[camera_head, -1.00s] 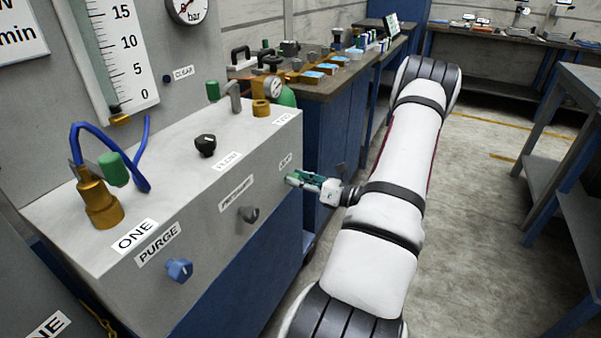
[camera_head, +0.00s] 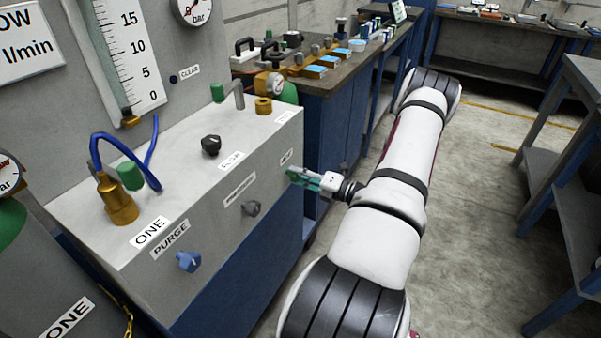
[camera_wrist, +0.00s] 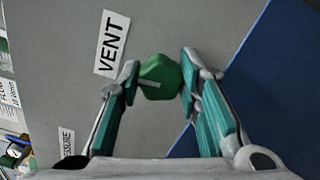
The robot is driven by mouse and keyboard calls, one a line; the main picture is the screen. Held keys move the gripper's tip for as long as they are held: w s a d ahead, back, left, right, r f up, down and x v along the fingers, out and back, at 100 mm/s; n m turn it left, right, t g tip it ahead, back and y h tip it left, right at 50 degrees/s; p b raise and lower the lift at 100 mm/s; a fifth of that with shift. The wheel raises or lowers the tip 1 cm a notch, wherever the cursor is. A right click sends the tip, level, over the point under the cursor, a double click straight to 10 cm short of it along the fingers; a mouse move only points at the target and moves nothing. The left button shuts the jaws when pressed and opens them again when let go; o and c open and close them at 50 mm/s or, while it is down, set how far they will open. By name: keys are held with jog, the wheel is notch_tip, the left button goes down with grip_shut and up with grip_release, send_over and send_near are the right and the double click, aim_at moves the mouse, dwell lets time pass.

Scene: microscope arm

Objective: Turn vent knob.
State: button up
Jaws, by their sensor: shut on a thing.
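The vent knob (camera_wrist: 160,77) is green with a pale pointer line and sits on the grey panel face beside the "VENT" label (camera_wrist: 112,43). In the wrist view my gripper (camera_wrist: 159,80) has one finger on each side of the knob and is shut on it. In the head view my gripper (camera_head: 293,174) reaches the right end of the grey box's front face. There its fingers largely hide the green knob.
The grey box (camera_head: 215,275) also carries a blue purge knob (camera_head: 189,261), a grey pressure knob (camera_head: 251,208) and a black flow knob (camera_head: 211,145) on top. A workbench (camera_head: 335,75) with parts stands behind. Open floor (camera_head: 480,190) lies right of my arm.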

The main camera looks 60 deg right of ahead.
jog(key=shift+f+m, duration=0.1)
jog(key=shift+m, duration=0.6)
jog(key=o, duration=1.1)
jog(key=shift+o, duration=0.2)
jog(key=s+d, duration=0.1)
jog(key=s, duration=1.1)
jog(key=shift+s, duration=0.1)
